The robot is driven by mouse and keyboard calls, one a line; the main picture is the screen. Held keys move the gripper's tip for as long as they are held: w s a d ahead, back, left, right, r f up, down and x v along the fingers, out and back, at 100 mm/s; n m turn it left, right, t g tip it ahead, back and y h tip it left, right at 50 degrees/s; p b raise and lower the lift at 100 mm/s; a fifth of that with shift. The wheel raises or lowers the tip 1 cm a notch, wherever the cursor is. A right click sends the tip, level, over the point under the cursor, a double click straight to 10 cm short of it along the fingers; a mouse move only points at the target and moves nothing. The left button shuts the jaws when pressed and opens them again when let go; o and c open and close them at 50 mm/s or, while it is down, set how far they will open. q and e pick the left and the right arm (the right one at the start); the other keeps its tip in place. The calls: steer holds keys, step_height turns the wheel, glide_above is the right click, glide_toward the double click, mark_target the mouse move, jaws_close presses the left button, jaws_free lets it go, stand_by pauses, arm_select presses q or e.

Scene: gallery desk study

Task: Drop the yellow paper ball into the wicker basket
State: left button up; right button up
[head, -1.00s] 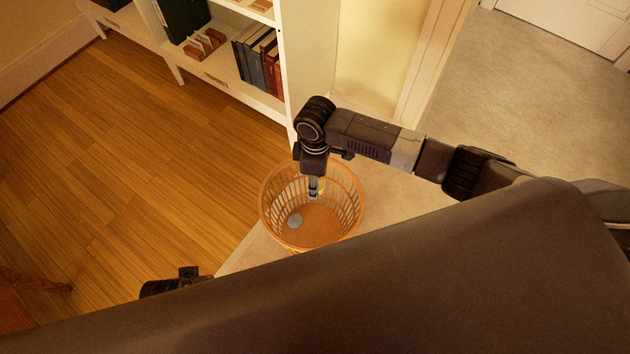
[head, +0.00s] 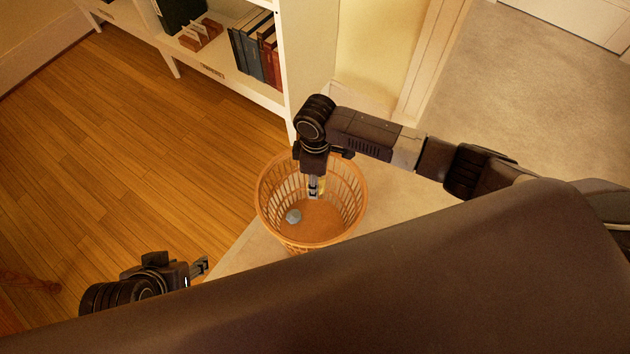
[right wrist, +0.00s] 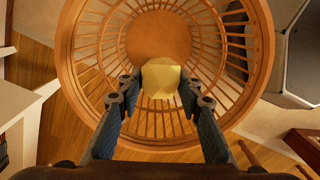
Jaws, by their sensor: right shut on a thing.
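The wicker basket (head: 264,218) is an orange-brown slatted basket with an open top, standing upright on the floor. My right gripper (head: 315,192) points down into its mouth. In the right wrist view the right gripper (right wrist: 160,84) is shut on the yellow paper ball (right wrist: 160,75), with the basket's rim (right wrist: 75,70) around it and its round floor beyond. In the head view the ball is mostly hidden by the fingers. My left gripper (head: 202,267) is at lower left, apart from the basket; its finger gap is too small to read.
A white shelf (head: 272,101) with books (head: 256,50) stands behind the basket. Wooden floor (head: 130,150) is clear to the left, and pale carpet (head: 540,100) lies to the right.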

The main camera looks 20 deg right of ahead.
steer(key=o, duration=0.9)
steer(key=r, duration=1.2)
steer(key=shift+w+d, duration=0.15)
steer(key=shift+w, duration=0.1)
